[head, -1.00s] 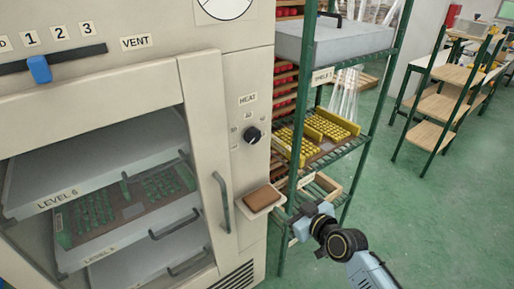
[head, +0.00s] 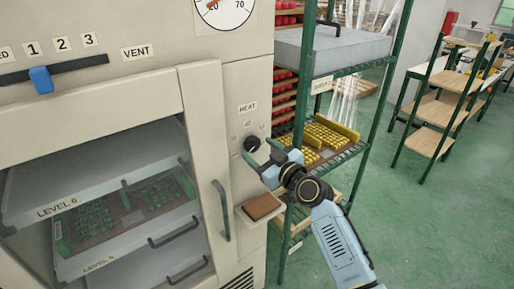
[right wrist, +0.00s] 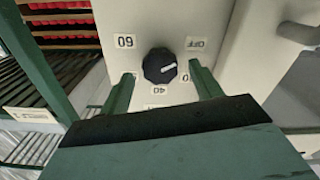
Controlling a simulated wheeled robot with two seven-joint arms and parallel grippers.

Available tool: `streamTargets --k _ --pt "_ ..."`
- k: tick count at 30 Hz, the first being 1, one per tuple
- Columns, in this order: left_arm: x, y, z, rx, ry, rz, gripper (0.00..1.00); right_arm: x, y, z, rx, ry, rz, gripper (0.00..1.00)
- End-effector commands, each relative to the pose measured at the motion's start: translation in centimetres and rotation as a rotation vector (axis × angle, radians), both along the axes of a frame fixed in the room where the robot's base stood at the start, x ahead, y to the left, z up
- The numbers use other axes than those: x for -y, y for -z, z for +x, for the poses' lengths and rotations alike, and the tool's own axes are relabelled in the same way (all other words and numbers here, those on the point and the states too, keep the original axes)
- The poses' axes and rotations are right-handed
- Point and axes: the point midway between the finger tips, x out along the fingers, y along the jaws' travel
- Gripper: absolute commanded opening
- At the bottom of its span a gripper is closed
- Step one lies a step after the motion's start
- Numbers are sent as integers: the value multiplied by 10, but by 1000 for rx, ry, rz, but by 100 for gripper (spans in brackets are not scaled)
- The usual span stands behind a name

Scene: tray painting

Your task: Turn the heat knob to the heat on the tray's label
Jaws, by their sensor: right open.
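The heat knob (head: 252,143) is black and round, on the cabinet front under the HEAT label. In the right wrist view the knob (right wrist: 156,68) has a white pointer aimed right, between OFF and a mark partly hidden by a finger; 60 and 40 lie on other sides. My right gripper (head: 262,160) is in front of the panel, close to the knob. Its open fingers (right wrist: 160,72) appear either side of the knob, without visible grip. A tray (head: 128,222) with green pieces sits inside the cabinet; I cannot read its label. My left gripper is not in view.
A small shelf with a brown pad (head: 262,206) juts out below the knob. The door handle (head: 221,210) stands left of it. A green rack (head: 290,190) with yellow pieces is close on the right. Open floor (head: 430,220) lies further right.

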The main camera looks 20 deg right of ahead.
Motion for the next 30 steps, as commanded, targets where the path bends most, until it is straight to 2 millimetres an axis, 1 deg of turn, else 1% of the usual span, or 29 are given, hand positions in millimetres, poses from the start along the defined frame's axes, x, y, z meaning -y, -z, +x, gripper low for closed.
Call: streamTargets --k 1,6,16,17,24,27,30 --pt "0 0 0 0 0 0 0 -2 0 6 0 1 0 64" --pt "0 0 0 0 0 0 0 -6 0 18 0 1 0 64" --pt "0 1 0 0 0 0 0 -7 0 21 -1 1 0 64" --pt "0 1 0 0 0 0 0 -7 0 21 -1 1 0 63" --pt "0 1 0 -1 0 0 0 -7 1 21 0 1 -1 31" --pt "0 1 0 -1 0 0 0 -7 1 21 0 1 -1 19" --pt "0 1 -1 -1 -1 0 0 -7 1 21 -1 1 1 19"
